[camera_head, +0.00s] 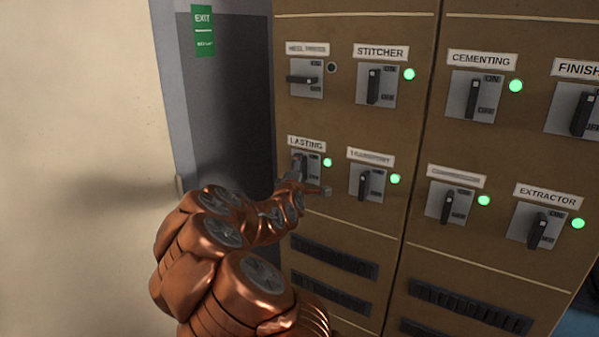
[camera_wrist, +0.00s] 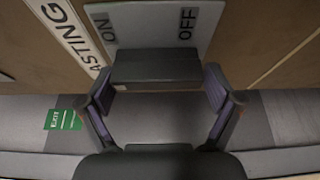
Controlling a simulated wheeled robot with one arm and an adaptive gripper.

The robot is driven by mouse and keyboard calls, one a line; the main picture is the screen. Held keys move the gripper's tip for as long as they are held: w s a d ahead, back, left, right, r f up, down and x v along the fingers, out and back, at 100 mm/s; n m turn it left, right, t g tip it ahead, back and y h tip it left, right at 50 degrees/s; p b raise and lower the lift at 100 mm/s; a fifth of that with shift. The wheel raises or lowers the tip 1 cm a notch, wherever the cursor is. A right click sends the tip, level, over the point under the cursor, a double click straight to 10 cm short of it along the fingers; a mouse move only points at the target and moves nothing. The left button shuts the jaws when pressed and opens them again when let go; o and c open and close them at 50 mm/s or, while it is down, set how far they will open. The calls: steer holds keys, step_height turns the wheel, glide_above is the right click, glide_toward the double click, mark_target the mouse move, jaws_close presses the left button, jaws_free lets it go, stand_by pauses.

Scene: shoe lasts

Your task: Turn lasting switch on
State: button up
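The lasting switch (camera_head: 300,163) is on the left of the panel's lower row, under the LASTING label (camera_head: 306,143). Its dark handle appears upright, partly hidden by my gripper, and its lamp (camera_head: 327,162) glows green. In the wrist view the handle (camera_wrist: 155,70) lies lengthwise between my fingertips, with ON past its left end and OFF past its right. My gripper (camera_head: 312,178) is at the switch, its fingers spread wide around the handle's two ends; it also shows in the wrist view (camera_wrist: 160,92). I cannot tell whether the fingertips touch the handle.
The transport switch (camera_head: 364,184) is close to the right of my gripper, its lamp green. The heel press switch (camera_head: 303,79) above has a horizontal handle and a dark lamp (camera_head: 332,68). Other switches, including stitcher (camera_head: 375,85) and cementing (camera_head: 474,97), have upright handles and green lamps.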

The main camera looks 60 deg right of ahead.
steer(key=shift+o, duration=0.4)
steer(key=shift+r, duration=0.1)
steer(key=v, duration=0.7)
steer(key=shift+a, duration=0.25)
steer(key=shift+s, duration=0.1)
stand_by(0.4)
steer(key=s+a+f+m+g+y, duration=0.15)
steer(key=a+f+y, duration=0.25)
steer(key=a, duration=0.7)
steer(key=s+a+f+m+g+y, duration=0.1)
steer(key=s+a+f+m+y, duration=0.2)
steer(key=a, duration=0.7)
steer(key=s+a+f+m+g+y, duration=0.15)
steer(key=a+f+y, duration=0.3)
steer(key=a, duration=0.65)
steer(key=s+a+r+g+y, duration=0.2)
steer(key=s+a+g+y, duration=0.2)
steer(key=s+a, duration=1.3)
steer(key=shift+s+a+n+g+y+p, duration=0.15)
steer(key=shift+a+n+g+y+p, duration=0.2)
steer(key=shift+g, duration=0.35)
